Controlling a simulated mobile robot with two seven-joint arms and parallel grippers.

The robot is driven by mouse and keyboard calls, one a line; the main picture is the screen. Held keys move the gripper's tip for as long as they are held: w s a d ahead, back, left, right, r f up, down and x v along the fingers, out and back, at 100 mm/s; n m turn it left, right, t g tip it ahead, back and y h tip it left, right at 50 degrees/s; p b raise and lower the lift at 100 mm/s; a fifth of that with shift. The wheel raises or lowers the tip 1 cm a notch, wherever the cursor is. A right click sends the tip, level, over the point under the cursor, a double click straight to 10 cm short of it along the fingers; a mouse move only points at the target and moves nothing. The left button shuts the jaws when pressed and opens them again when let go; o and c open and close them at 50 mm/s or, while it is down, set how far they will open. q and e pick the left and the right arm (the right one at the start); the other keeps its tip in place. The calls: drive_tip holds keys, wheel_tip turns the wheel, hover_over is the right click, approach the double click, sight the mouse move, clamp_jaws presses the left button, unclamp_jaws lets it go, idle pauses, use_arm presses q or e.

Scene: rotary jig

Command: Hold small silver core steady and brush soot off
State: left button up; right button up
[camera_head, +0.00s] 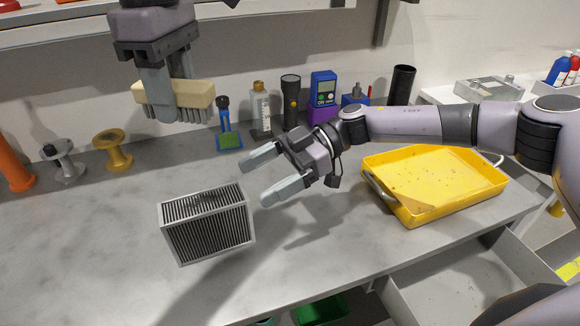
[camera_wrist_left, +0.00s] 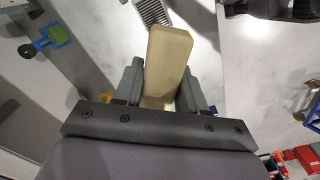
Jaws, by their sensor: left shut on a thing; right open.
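The small silver core (camera_head: 208,228), a box with a pale metal frame and dark fins, stands on the bench at the left centre. A dark patch shows along its top. My left gripper (camera_head: 172,100) is shut on a brush (camera_head: 203,95) with a beige block and grey bristles pointing down, held in the air above and behind the core. In the left wrist view the beige block (camera_wrist_left: 168,55) sits between both fingers, and part of the core (camera_wrist_left: 154,12) shows at the top. My right gripper (camera_head: 262,176) is open and empty, just right of the core, apart from it.
A yellow tray (camera_head: 405,208) with dark specks stands at the right. Spools stand at the left. The bench front is clear.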

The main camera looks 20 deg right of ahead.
sight(233, 205)
drive_tip(key=w+d+f+h, duration=0.1)
drive_tip(key=w+d, duration=0.1)
drive_tip(key=d, duration=0.3)
drive_tip(key=shift+m+t, duration=0.3)
drive_tip(key=shift+t, duration=0.2)
drive_tip(key=x, duration=1.2)
drive_tip(key=shift+s+d+f, duration=0.1)
drive_tip(key=shift+s+f, duration=0.1)
drive_tip(key=shift+f, duration=0.05)
drive_tip(key=c, duration=1.3)
